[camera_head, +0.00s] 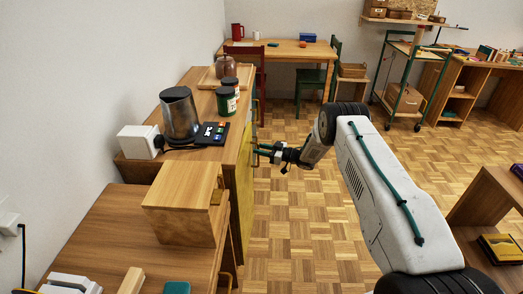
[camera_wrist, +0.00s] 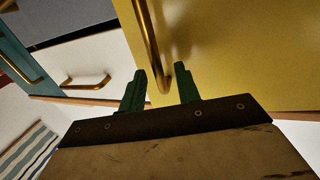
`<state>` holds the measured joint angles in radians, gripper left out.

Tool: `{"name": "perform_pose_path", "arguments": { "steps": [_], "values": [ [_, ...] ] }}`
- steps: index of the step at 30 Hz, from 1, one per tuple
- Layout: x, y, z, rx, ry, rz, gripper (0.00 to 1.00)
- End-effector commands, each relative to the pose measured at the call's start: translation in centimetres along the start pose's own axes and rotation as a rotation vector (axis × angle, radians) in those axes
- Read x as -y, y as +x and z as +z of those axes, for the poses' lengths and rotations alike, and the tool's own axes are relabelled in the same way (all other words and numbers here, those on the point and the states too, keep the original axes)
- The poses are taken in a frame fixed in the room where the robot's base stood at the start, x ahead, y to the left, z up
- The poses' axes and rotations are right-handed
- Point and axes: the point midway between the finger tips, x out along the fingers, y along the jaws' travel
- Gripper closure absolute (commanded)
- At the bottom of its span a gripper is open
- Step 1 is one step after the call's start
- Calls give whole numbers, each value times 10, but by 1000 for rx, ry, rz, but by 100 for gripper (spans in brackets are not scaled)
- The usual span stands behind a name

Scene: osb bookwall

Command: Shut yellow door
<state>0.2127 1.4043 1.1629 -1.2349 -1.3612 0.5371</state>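The yellow door (camera_wrist: 235,60) fills the upper right of the wrist view. Its long brass handle (camera_wrist: 148,38) runs down to between my fingertips. My gripper (camera_wrist: 160,82) has two green fingers, apart, one on each side of the handle's end; I cannot tell whether they touch it. In the head view the yellow door (camera_head: 243,195) shows as a narrow strip at the wooden cabinet's front, and my gripper (camera_head: 261,151) is beside its upper part. How far the door stands open is hard to tell from this angle.
A teal front (camera_wrist: 12,45) and a white front with a brass handle (camera_wrist: 85,80) lie left of the door. The parquet floor (camera_head: 290,215) right of the cabinet is clear.

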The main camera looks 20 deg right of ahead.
Motion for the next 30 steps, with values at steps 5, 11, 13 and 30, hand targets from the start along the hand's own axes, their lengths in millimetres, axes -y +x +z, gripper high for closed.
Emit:
{"name": "perform_pose_path", "arguments": {
  "steps": [5, 11, 13, 30],
  "values": [
    [0, 0, 0, 0, 0, 1, 67],
    [0, 0, 0, 0, 0, 1, 100],
    [0, 0, 0, 0, 0, 1, 100],
    [1, 33, -1, 0, -2, 2, 100]
  ]
}}
